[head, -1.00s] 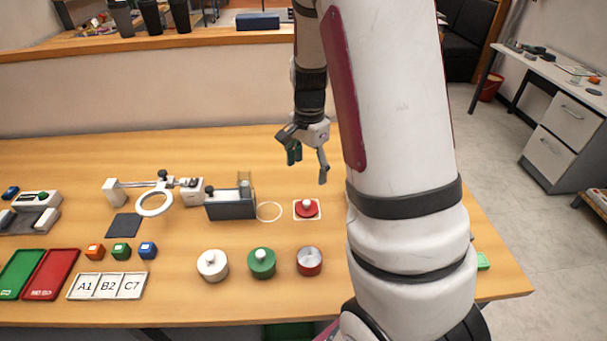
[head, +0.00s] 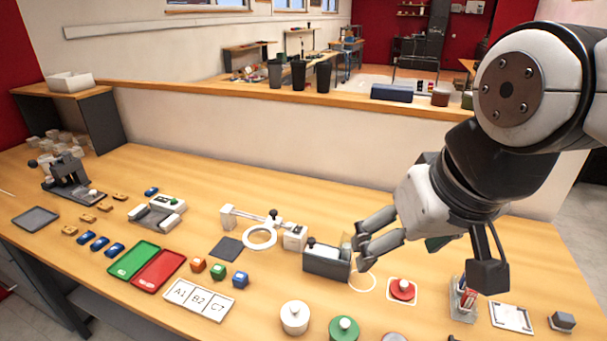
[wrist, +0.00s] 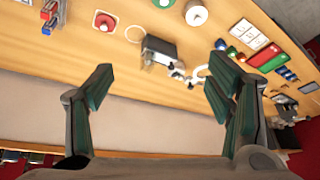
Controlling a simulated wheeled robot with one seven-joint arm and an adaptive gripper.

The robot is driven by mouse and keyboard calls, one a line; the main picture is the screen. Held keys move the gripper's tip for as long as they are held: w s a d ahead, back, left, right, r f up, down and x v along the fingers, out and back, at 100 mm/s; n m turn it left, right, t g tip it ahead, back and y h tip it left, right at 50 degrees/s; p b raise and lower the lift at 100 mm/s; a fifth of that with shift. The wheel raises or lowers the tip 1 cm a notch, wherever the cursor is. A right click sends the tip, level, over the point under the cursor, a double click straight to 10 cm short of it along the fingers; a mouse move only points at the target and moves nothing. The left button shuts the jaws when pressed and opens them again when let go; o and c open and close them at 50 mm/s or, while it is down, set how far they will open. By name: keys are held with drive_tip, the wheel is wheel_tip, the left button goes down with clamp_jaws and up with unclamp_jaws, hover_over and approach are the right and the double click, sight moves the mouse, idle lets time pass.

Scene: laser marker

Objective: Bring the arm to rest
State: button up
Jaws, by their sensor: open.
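My gripper (head: 428,256) is raised above the right half of the wooden workbench (head: 190,240) in the head view. Its fingers are spread and nothing is between them. Two fingers show on the left and one on the right. In the wrist view my gripper (wrist: 161,68) also shows open, with dark green finger pads and the bench beyond. My arm comes in from the right edge of the head view. In that view the fingers overlap the area by the dark box (head: 327,262), and I cannot tell the exact gap above the bench.
A ring magnifier (head: 260,237), a red button (head: 402,289), a white knobbed pot (head: 294,317) and a green one (head: 343,329) stand on the bench. Green (head: 132,260) and red (head: 158,270) trays lie left. A low wall (head: 300,140) runs behind.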

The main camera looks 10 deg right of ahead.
drive_tip(key=shift+s+a+r+n, duration=0.1)
drive_tip(key=shift+s+a+n, duration=0.15)
drive_tip(key=shift+s+n, duration=0.4)
